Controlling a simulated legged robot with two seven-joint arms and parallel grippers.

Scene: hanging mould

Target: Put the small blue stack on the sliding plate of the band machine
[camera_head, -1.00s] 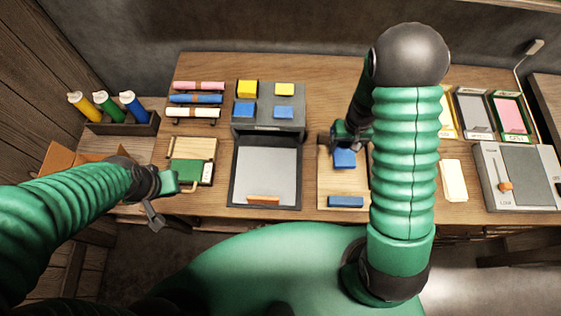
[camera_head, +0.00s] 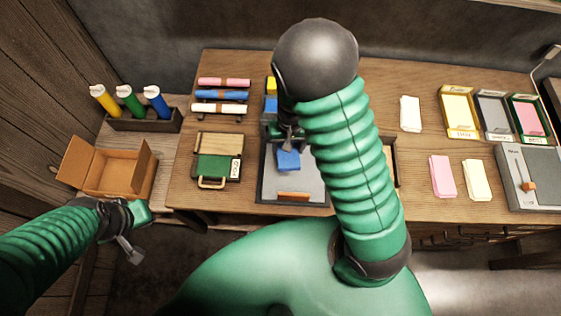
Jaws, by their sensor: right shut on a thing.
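The small blue stack (camera_head: 288,160) is in my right gripper (camera_head: 288,147), which is shut on it. The stack is over the far part of the grey sliding plate (camera_head: 309,179) of the band machine; I cannot tell whether it touches the plate. The plate has an orange-brown handle (camera_head: 293,196) at its near edge. The band machine's rear body (camera_head: 268,117) is mostly hidden behind my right arm, with a yellow and a blue block showing on it. My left gripper (camera_head: 132,235) is off the table's front left, apart from everything; its jaw opening is unclear.
An open cardboard box (camera_head: 115,170) stands at the left. A rack with several bottles (camera_head: 145,122) is behind it. Rolls (camera_head: 221,95) and a green board with a handle (camera_head: 217,168) lie left of the machine. Card piles (camera_head: 443,176), trays (camera_head: 458,113) and a slider box (camera_head: 532,175) are at the right.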

